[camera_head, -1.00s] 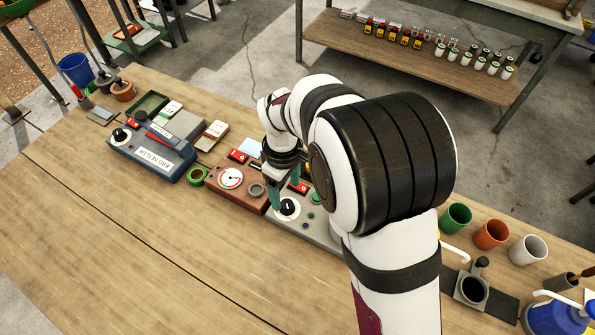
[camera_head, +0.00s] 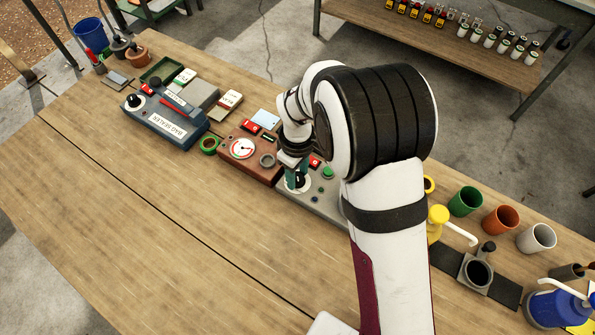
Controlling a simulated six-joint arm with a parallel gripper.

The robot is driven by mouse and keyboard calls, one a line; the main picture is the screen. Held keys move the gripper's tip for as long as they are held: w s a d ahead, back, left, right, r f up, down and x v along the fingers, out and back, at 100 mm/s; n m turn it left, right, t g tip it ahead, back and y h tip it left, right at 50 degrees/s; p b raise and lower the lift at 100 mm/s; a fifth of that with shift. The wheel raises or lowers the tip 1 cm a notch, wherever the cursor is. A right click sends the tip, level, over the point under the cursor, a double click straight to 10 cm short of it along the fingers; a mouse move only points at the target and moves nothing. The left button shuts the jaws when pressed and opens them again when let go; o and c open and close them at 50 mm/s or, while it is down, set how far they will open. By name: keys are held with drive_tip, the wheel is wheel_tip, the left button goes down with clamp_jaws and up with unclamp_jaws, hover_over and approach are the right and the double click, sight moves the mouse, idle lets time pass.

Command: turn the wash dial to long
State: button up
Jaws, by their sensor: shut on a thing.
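The wash dial is a black knob on a round white plate (camera_head: 306,186), set on a grey control panel (camera_head: 325,207). My gripper (camera_head: 297,181) reaches down over the knob and is shut on it, with green fingers at its sides. The knob is mostly hidden by the fingers, so I cannot read its pointer or the marks around it. My arm covers the right part of the panel.
A brown box with a gauge (camera_head: 225,165) stands just left of the panel. Farther left is a blue bag sealer (camera_head: 165,125). Green (camera_head: 465,201), orange (camera_head: 500,220) and white (camera_head: 537,238) cups stand at the right. The front of the wooden table (camera_head: 160,240) is clear.

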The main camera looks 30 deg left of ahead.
clamp_jaws()
drive_tip(key=shift+m, duration=0.3)
drive_tip(key=m, duration=0.2)
drive_tip(key=shift+m, duration=0.4)
drive_tip(key=m, duration=0.4)
drive_tip(key=shift+m, duration=0.3)
drive_tip(key=m, duration=0.4)
drive_tip(key=shift+m, duration=1.9)
